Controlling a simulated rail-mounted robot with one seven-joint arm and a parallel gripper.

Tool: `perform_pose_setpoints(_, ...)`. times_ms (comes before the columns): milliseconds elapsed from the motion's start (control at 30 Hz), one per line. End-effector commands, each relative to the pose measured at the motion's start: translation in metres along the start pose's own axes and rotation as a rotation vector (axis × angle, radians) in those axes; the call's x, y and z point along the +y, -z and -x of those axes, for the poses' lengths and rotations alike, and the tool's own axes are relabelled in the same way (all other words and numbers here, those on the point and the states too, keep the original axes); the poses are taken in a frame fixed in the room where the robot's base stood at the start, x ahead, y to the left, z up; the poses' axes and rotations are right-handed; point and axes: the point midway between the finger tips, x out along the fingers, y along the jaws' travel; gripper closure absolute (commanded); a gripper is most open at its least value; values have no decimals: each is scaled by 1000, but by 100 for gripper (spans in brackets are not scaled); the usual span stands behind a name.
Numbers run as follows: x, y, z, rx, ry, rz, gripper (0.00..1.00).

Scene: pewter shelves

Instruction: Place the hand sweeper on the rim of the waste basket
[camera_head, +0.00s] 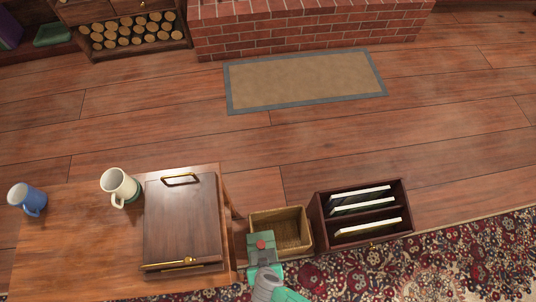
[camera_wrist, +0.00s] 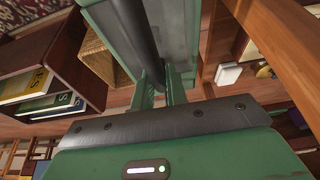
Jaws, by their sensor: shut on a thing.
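The waste basket (camera_head: 292,232) is a square woven tan bin on the floor, between the wooden table and a dark file box. It also shows in the wrist view (camera_wrist: 98,55), partly hidden behind a green panel. I take this green panelled thing with a dark rod-like part, at the top of the wrist view, to be the hand sweeper (camera_wrist: 183,30). My gripper (camera_wrist: 163,88) is shut on it. In the head view my green arm end covers the basket's near side; the fingertips are hidden there. I cannot tell whether the sweeper touches the rim.
The wooden table (camera_head: 75,245) at left holds a wooden case (camera_head: 182,222), a white mug (camera_head: 117,183) and a blue mug (camera_head: 27,198). The file box (camera_head: 318,222) stands close right of the basket. A patterned rug (camera_head: 450,265) lies in front.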

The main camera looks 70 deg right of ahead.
Motion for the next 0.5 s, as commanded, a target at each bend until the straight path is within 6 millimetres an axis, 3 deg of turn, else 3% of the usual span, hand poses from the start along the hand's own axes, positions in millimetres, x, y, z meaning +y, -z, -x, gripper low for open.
perform_pose_setpoints(267, 4, 6, -8, 2, 0, -2, 100)
perform_pose_setpoints(500, 40, 56, -38, 4, 0, -7, 100)
